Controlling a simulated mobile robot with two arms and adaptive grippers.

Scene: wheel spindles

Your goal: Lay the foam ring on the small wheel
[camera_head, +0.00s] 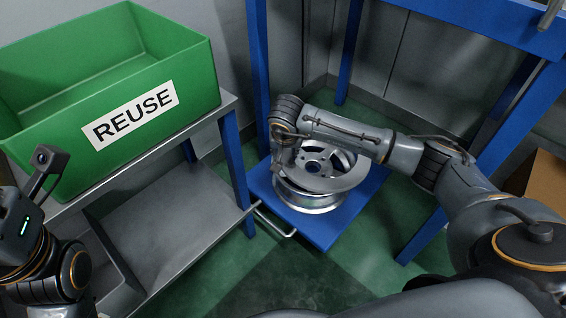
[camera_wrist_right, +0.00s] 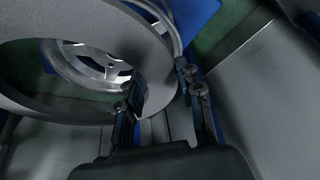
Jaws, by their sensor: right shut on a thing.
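The foam ring (camera_head: 345,181) is a flat grey ring. My right gripper (camera_head: 285,155) is shut on its left edge in the head view. In the right wrist view the gripper (camera_wrist_right: 160,100) has one finger inside the ring (camera_wrist_right: 75,110) and one outside. The small wheel (camera_head: 310,204) is a silver spoked rim lying flat on a low blue platform. The ring is over the wheel, and the spokes (camera_wrist_right: 92,62) show through its hole. I cannot tell whether ring and wheel touch.
The blue platform (camera_head: 325,236) has a metal handle (camera_head: 273,222) at its front. A grey shelf unit (camera_head: 170,205) with a green REUSE bin (camera_head: 60,150) stands at left. Blue frame posts rise around the platform. A cardboard box (camera_head: 540,185) is at right.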

